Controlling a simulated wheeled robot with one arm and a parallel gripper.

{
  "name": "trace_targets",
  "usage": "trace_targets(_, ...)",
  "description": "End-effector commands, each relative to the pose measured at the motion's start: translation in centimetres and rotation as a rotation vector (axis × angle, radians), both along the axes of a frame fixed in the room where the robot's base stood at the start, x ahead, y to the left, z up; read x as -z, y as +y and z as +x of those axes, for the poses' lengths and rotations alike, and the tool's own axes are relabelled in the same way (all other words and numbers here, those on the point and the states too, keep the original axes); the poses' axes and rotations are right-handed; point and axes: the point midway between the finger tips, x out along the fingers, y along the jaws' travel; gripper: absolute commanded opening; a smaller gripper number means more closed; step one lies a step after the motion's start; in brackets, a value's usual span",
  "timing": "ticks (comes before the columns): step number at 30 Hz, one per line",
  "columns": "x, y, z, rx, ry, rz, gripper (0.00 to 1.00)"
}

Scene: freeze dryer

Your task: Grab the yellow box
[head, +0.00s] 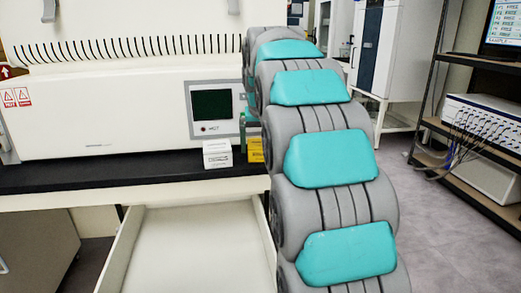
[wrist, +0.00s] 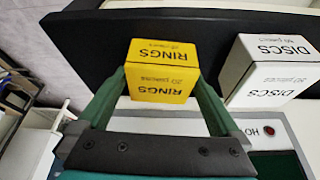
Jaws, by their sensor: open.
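The yellow box (wrist: 160,88), printed "RINGS", shows upside down in the wrist view. In the head view the yellow box (head: 256,150) stands on the black bench top, partly hidden by my arm. My gripper (wrist: 159,74) is open, with one green finger at each side of the box in the wrist view. I cannot tell whether the fingers touch it. In the head view only a sliver of green gripper (head: 243,128) shows beside my arm, above the boxes.
A white box (head: 217,153), printed "DISCS" in the wrist view (wrist: 262,80), stands close beside the yellow box. The freeze dryer (head: 110,118) with its dark screen (head: 212,104) is behind them. An open, empty drawer (head: 195,240) juts out below the black bench top (head: 130,175).

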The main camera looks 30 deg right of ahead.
Motion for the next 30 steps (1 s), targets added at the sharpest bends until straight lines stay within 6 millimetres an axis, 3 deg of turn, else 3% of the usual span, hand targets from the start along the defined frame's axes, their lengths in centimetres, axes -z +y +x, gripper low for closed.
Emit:
trace_targets(3, -0.05, 0.01, 0.0, 0.0, -0.001, 0.0, 1.0)
trace_targets(21, -0.08, 0.01, 0.0, 0.0, -0.001, 0.0, 0.33)
trace_targets(30, -0.17, 0.01, 0.02, 0.0, -0.001, 0.0, 0.32)
